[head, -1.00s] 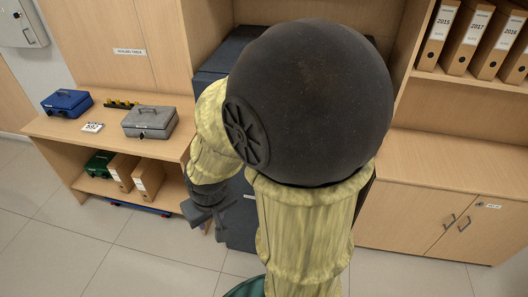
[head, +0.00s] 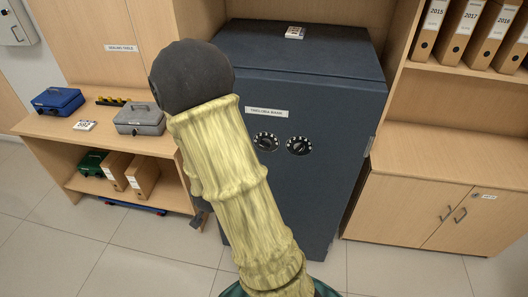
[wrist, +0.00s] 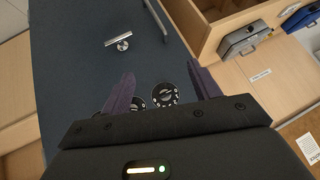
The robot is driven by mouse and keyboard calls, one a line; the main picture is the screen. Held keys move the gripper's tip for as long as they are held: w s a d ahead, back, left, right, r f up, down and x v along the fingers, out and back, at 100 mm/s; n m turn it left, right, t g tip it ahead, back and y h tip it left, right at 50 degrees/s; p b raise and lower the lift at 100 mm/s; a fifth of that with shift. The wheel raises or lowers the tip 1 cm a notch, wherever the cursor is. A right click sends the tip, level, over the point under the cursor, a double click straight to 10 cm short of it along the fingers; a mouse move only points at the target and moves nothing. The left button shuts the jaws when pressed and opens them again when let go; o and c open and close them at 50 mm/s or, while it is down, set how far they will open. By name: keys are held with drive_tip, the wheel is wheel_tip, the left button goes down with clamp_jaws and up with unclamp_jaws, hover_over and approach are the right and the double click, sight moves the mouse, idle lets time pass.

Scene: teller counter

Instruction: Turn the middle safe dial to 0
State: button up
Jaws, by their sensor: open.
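The dark blue-grey safe (head: 330,105) stands in a wooden niche. Two round black dials with white marks show on its door in the head view, a left one (head: 266,141) and a right one (head: 299,145). My arm hides the door left of them, so I cannot tell which is the middle dial. The wrist view, turned over, shows two dials (wrist: 163,95), the other (wrist: 138,103) partly behind a finger, and a metal handle (wrist: 118,42). The settings are too small to read. My gripper (wrist: 165,84) is open and empty, its fingers apart from the dials; my arm mostly hides it in the head view.
A wooden desk (head: 90,142) at left holds a blue cash box (head: 58,101) and a grey cash box (head: 139,119). A wooden cabinet (head: 420,205) stands right of the safe, under a binder shelf. A calendar block (head: 295,33) sits on the safe. Tiled floor is open in front.

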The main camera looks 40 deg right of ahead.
drive_tip(key=s+d+f+m+t+h+b, duration=0.1)
drive_tip(key=d+f+m+t+h, duration=0.1)
drive_tip(key=d+h, duration=0.3)
drive_tip(key=s+d+f+m+t+h+b, duration=0.1)
drive_tip(key=s+d+f+m+t+h, duration=0.1)
drive_tip(key=d+m+h, duration=0.2)
drive_tip(key=d+h, duration=0.1)
drive_tip(key=d, duration=0.2)
drive_tip(key=shift+s+d, duration=0.2)
drive_tip(key=shift+s, duration=0.1)
drive_tip(key=shift+w+f+b, duration=0.1)
drive_tip(key=shift+f+b, duration=0.05)
drive_tip(key=shift+b, duration=0.2)
drive_tip(key=b+x, duration=0.4)
drive_tip(key=b, duration=0.7)
drive_tip(key=shift+w+d+f, duration=0.15)
drive_tip(key=shift+w+d, duration=0.15)
drive_tip(key=b, duration=0.4)
drive_tip(key=shift+w+d, duration=0.2)
drive_tip(key=shift+d, duration=0.15)
